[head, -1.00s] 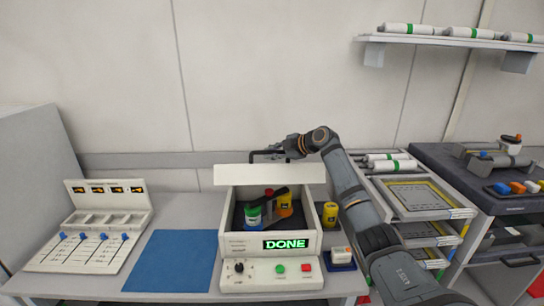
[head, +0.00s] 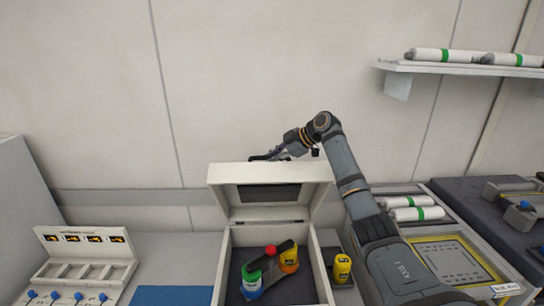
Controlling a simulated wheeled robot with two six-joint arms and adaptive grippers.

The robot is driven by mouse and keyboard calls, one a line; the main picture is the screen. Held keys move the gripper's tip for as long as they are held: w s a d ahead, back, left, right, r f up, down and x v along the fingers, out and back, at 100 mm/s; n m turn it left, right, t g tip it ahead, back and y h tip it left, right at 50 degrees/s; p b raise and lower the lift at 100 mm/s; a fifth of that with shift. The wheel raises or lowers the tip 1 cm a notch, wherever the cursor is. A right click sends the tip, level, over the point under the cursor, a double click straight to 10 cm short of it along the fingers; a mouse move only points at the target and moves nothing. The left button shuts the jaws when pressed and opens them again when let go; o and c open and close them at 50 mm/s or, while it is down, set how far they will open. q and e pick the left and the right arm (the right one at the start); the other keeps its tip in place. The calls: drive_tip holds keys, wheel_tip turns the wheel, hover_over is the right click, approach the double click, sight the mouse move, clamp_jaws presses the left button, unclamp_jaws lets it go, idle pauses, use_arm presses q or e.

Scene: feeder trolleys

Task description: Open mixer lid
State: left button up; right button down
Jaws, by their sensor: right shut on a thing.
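The mixer (head: 321,268) is a pale box on the bench. Its lid (head: 221,194) stands raised at the back, tilted up, with a dark window in it. Inside the open box sit a green-topped container (head: 251,279) and a yellow container (head: 289,262), with a dark bar and a red knob (head: 270,251) over them. My right gripper (head: 265,157) is behind the lid's top edge, shut; its fingertips are mostly hidden, and what they hold is probably the lid's handle. My left gripper is not in view.
A yellow container (head: 342,268) stands right of the mixer. A white feeder panel (head: 85,262) and a blue mat (head: 158,297) lie left. White cylinders (head: 412,208) lie on the trolley at right. A shelf (head: 455,68) hangs above it.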

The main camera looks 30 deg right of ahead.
drive_tip(key=shift+f, duration=0.15)
drive_tip(key=c, duration=1.6)
unclamp_jaws()
drive_tip(key=shift+w, duration=0.1)
drive_tip(key=v, duration=1.2)
